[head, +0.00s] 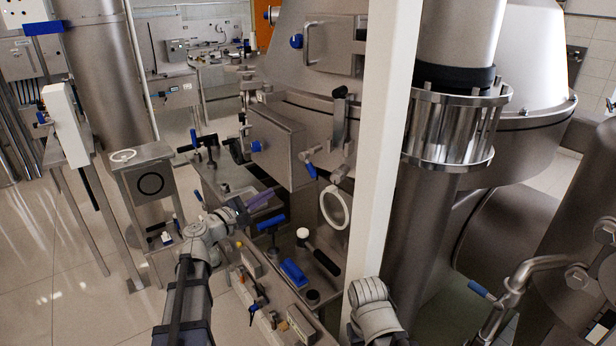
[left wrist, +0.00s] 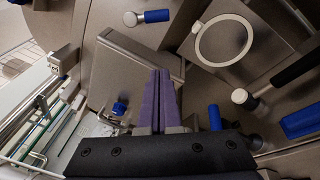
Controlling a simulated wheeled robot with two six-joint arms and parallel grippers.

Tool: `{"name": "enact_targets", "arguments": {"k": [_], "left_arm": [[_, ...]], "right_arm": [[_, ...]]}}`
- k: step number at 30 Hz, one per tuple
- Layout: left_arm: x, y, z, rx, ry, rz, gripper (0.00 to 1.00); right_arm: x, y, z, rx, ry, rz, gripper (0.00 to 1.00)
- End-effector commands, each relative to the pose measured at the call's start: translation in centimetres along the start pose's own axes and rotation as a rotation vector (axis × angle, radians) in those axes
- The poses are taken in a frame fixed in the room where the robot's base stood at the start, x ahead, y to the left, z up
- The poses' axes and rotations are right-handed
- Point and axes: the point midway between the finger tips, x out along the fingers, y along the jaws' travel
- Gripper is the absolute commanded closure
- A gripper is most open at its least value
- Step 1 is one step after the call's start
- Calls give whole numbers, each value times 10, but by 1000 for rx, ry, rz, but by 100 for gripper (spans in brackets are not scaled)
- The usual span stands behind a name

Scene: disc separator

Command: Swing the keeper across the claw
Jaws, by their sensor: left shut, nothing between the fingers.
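My left gripper (head: 274,192) is shut and empty, its purple fingers together; they also show in the left wrist view (left wrist: 161,72). It is in front of and below a steel box (head: 280,145) on the big separator. To the right of that box is a clamp with a dark upright handle (head: 340,107). A small blue-ended lever (head: 311,170) hangs beside it. I cannot tell which of these parts is the keeper and which the claw. In the left wrist view, a blue-handled lever (left wrist: 150,16) lies beyond the fingertips, apart from them. My right gripper is not in view.
A pale ring (head: 335,208) hangs to the right of my left gripper, and also shows in the wrist view (left wrist: 223,39). A blue T-handle (head: 271,222), a blue block (head: 294,273) and a black handle with a white knob (head: 318,252) crowd the bench below.

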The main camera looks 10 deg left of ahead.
Motion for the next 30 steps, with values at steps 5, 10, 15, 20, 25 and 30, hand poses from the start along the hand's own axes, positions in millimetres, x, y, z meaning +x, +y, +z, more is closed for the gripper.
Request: {"name": "enact_targets", "arguments": {"k": [5,10,15,20,25,30], "left_arm": [[-1,0,-1,-18,3,1,100],[15,1,-2,-17,0,0,100],[50,2,-2,-16,-1,-1,100],[83,1,-2,-16,-1,-1,100],[102,4,13,-16,0,0,100],[106,3,31,-16,1,0,100]], "right_arm": [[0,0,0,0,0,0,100],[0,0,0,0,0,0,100],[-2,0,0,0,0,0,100],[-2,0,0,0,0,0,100],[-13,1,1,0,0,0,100],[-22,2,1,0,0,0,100]]}}
